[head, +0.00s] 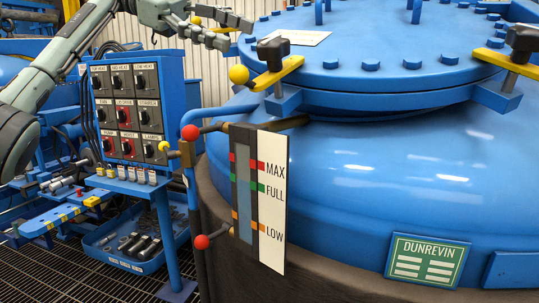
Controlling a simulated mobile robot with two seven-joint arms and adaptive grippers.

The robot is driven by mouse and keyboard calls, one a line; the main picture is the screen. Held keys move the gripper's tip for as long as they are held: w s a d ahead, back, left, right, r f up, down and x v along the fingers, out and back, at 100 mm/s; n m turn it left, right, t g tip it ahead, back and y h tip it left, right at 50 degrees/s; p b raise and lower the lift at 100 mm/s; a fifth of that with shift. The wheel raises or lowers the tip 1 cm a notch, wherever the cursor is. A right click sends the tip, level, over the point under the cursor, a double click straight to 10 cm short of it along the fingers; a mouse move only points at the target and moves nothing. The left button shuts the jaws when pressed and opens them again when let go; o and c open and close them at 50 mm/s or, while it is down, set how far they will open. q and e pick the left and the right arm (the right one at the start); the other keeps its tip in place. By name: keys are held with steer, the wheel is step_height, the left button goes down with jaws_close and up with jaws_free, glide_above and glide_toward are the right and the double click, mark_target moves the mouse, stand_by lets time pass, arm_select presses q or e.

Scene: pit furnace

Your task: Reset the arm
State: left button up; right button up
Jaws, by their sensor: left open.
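My left arm comes in from the upper left, and its gripper (228,30) is at the top of the head view, in front of the pale corrugated wall. Its grey fingers point right and are apart, with nothing visible between them. It is above and to the right of the control panel (126,112) and just left of the furnace lid (400,45). I cannot tell if it touches the lid's edge. My right gripper does not show.
Yellow clamps with black knobs (273,50) stand out from the lid rim. A level gauge (258,195) marked MAX, FULL and LOW stands before the furnace body (380,185), with red-knobbed valves. A blue tray (103,250) of metal parts sits lower left above floor grating.

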mark_target(277, 50)
arm_select(q)
steer(key=x, duration=0.9)
steer(key=shift+r, duration=0.1)
